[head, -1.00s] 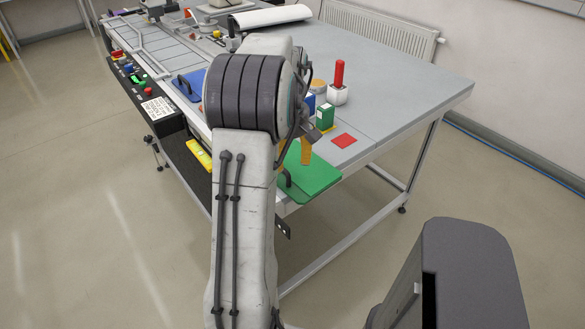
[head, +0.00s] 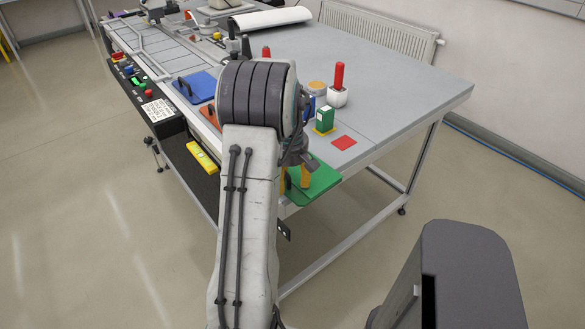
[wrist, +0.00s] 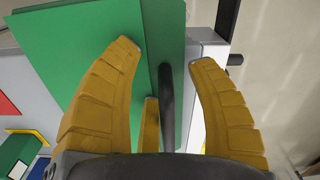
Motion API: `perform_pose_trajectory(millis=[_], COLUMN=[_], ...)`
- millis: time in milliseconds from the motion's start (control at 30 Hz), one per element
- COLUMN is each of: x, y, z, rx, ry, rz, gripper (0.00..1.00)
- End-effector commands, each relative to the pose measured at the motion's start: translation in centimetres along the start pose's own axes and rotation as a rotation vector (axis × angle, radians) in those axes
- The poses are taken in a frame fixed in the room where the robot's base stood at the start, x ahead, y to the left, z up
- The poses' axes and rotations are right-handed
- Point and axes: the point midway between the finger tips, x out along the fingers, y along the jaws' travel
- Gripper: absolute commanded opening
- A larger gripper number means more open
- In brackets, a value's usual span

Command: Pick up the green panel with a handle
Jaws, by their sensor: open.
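The green panel (head: 324,183) lies at the table's near corner, partly hidden behind my arm and gripper in the head view. In the wrist view the green panel (wrist: 85,55) fills the upper left, and its black bar handle (wrist: 168,95) runs up the middle. My gripper (wrist: 167,54) has yellow fingers spread apart, with the handle in the gap between them. The fingers do not visibly grip the handle. In the head view my gripper (head: 304,178) is just over the panel.
On the grey table (head: 400,95) a green block (head: 325,118), a red flat square (head: 344,142) and a red cylinder in a white holder (head: 338,82) stand near the panel. A blue panel (head: 196,84) lies further left. A yellow level (head: 203,158) lies on the lower shelf.

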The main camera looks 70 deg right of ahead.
Motion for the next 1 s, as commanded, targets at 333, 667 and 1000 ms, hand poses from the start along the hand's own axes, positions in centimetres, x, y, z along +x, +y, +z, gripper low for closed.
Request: perform_pose_trajectory(millis=[333, 667, 1000], x=[-0.03, -0.03, -0.03], y=[0.01, 0.0, 0.01], z=[0.0, 0.0, 0.0], rx=[0.0, 0.0, 0.0], ry=[0.0, 0.0, 0.0], rz=[0.0, 0.0, 0.0], gripper=[0.34, 0.05, 0.0])
